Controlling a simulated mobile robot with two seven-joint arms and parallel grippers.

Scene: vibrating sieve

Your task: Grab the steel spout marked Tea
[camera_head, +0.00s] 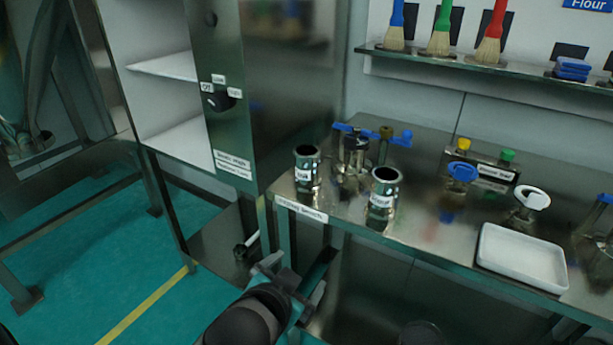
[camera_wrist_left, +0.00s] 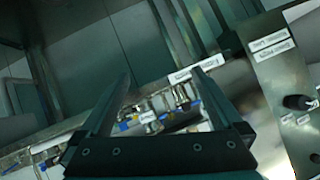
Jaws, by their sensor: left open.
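Two steel spouts with white labels stand upright on the steel bench. One spout (camera_head: 307,172) is near the bench's left corner. The other spout (camera_head: 383,200) is to its right and closer to the front edge. The print on both labels is too small to read for certain, so I cannot tell which is marked Tea. My left gripper (camera_head: 292,279) is open and empty, in front of and below the bench's left corner, apart from both spouts. In the left wrist view its fingers (camera_wrist_left: 160,76) are spread, with the bench and small steel parts beyond them. My right gripper is not in view.
The bench (camera_head: 430,225) also holds blue-handled steel fittings (camera_head: 356,165), a white tray (camera_head: 522,258) and a rack with yellow and green knobs (camera_head: 485,170). A steel control cabinet (camera_head: 235,130) stands left of it.

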